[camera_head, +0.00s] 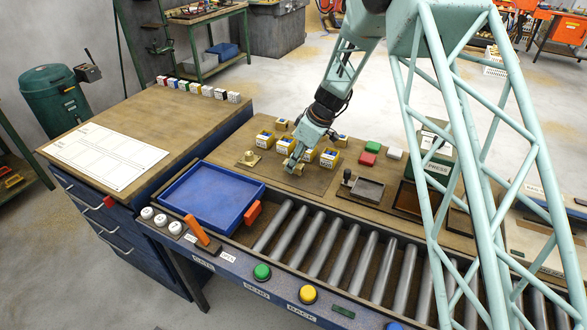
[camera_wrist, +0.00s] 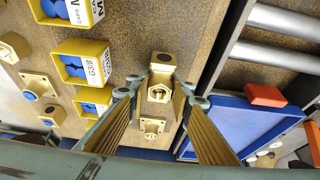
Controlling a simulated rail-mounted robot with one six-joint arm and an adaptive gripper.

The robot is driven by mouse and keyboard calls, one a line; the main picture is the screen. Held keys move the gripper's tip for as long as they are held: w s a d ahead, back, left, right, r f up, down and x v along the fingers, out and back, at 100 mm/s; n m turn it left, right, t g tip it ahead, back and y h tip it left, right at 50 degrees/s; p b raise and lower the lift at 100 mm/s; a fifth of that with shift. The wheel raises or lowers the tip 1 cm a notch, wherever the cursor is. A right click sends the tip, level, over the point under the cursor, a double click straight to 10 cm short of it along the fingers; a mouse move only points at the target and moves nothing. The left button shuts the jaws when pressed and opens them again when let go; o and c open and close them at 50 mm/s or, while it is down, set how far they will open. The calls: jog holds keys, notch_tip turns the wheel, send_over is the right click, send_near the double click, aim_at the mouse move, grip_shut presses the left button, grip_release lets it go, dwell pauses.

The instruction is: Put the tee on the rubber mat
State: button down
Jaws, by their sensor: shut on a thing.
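My gripper (camera_head: 293,166) hangs over the middle of the workbench, beside the yellow bins. In the wrist view its fingers (camera_wrist: 160,94) are shut on a brass block-like fitting, seemingly the tee (camera_wrist: 161,62), with a round threaded opening facing the camera. The fingers hide the tee's sides, and in the head view it is mostly hidden by the gripper. A dark flat patch that looks like the rubber mat (camera_head: 318,182) lies beneath and just in front of the gripper. I cannot tell whether the tee touches it.
Another brass fitting (camera_head: 249,159) stands on the bench left of the gripper. Yellow bins (camera_head: 330,158) with blue caps stand close behind. A blue tray (camera_head: 212,197) is at left, rollers (camera_head: 325,232) in front, and a grey tray (camera_head: 367,190) at right.

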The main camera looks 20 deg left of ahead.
jog(key=shift+f, duration=1.05)
jog(key=shift+f+b, duration=0.2)
jog(key=shift+b, duration=0.15)
jog(key=c, duration=2.3)
grip_release()
jog(key=shift+r, duration=0.2)
jog(key=shift+r+p, duration=0.2)
jog(key=shift+p, duration=0.1)
jog(key=shift+p+v, duration=0.55)
jog(key=shift+v, duration=5.25)
jog(key=shift+d, duration=0.15)
